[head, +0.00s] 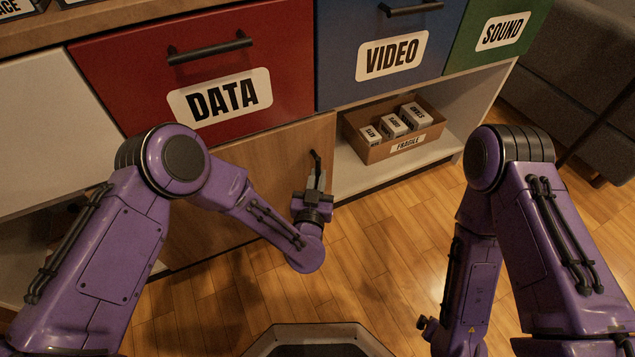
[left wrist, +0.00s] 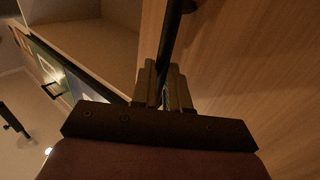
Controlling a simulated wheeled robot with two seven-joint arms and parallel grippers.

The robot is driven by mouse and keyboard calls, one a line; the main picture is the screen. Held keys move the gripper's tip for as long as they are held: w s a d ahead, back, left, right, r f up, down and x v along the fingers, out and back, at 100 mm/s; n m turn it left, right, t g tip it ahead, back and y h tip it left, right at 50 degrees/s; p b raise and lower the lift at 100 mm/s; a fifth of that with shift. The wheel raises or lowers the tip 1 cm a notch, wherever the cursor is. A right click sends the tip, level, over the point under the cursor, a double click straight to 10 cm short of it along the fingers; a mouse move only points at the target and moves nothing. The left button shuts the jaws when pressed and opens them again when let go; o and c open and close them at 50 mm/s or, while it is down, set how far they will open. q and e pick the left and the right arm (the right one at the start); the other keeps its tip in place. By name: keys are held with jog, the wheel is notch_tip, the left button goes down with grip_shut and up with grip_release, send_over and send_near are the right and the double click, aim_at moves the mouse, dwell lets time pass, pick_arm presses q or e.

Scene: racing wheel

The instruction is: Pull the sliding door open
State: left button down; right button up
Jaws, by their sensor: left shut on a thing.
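The sliding door (head: 245,160) is a light wood panel below the red DATA drawer. It also fills the right of the left wrist view (left wrist: 245,85). Its black bar handle (head: 316,159) stands near the door's right edge, and the handle runs down between my fingers in the left wrist view (left wrist: 170,45). My left gripper (head: 318,182) is shut on the handle, and its fingers sit on either side of it in the wrist view (left wrist: 164,88).
An open compartment (head: 385,175) right of the door holds a cardboard box (head: 408,148) marked FRAGILE with several small cartons. Above are the red drawer (head: 130,60), a blue VIDEO drawer (head: 340,60) and a green SOUND one (head: 480,55). The wooden floor (head: 380,250) in front is clear.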

pick_arm(q)
jog(key=shift+w+d, duration=0.1)
jog(key=shift+d, duration=0.1)
jog(key=c, duration=1.1)
grip_release()
jog(key=s+p, duration=0.1)
jog(key=s, duration=0.2)
jog(key=s+a+p, duration=0.1)
jog(key=s, duration=0.3)
jog(key=s+p, duration=0.1)
jog(key=s, duration=0.2)
jog(key=shift+s+a, duration=0.25)
jog(key=shift+a, duration=0.15)
